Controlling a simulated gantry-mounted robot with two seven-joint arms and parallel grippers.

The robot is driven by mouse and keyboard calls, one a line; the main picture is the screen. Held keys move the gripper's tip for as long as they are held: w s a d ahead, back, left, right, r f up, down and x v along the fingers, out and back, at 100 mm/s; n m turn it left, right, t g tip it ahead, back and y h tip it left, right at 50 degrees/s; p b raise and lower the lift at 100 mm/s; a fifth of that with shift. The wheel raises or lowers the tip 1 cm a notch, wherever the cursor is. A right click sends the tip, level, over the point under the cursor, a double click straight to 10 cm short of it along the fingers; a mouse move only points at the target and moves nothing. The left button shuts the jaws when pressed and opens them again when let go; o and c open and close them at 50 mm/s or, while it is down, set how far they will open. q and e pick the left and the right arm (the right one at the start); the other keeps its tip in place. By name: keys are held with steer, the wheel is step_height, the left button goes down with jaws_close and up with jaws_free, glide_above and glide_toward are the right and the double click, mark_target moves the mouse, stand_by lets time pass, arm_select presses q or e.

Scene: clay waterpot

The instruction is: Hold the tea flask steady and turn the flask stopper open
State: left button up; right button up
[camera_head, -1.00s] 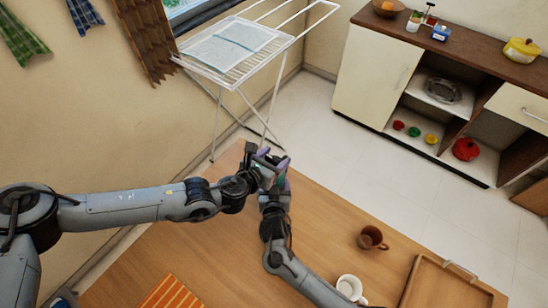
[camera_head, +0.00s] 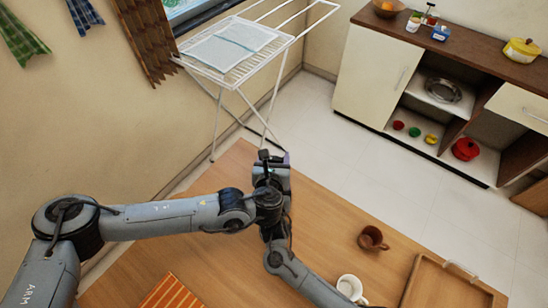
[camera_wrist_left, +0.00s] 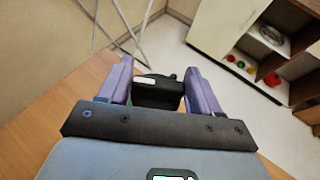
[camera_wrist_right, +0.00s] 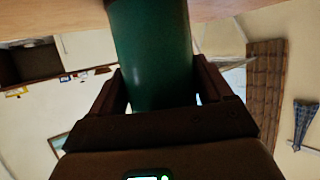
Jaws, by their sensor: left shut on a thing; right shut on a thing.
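The tea flask (camera_wrist_right: 150,50) is a dark green cylinder in the right wrist view. My right gripper (camera_wrist_right: 165,90) is shut on its body, one finger on each side. The flask stopper (camera_wrist_left: 157,93) is black with a small pale label and shows in the left wrist view between the purple fingers of my left gripper (camera_wrist_left: 160,84), which is shut on it. In the head view my left gripper (camera_head: 273,165) is over the far part of the table, and the left arm hides the flask and my right gripper. I cannot tell whether the stopper is loose.
A brown mug (camera_head: 372,240), a white mug (camera_head: 350,287) and a wooden tray (camera_head: 440,299) stand on the right of the wooden table (camera_head: 335,225). A striped orange cloth (camera_head: 172,293) lies at the front left. A white drying rack (camera_head: 238,70) stands beyond the table.

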arm_select(q)
steer(key=n+g+y, duration=0.1)
steer(key=n+y, duration=0.5)
steer(key=y, duration=0.1)
steer(key=shift+d, duration=0.1)
steer(key=n+g+y, duration=0.5)
steer(key=n, duration=0.1)
steer(key=shift+n+y, duration=0.3)
steer(key=shift+y, duration=0.1)
steer(key=o, duration=1)
steer(key=shift+m+t+h, duration=0.3)
steer(key=shift+m, duration=0.1)
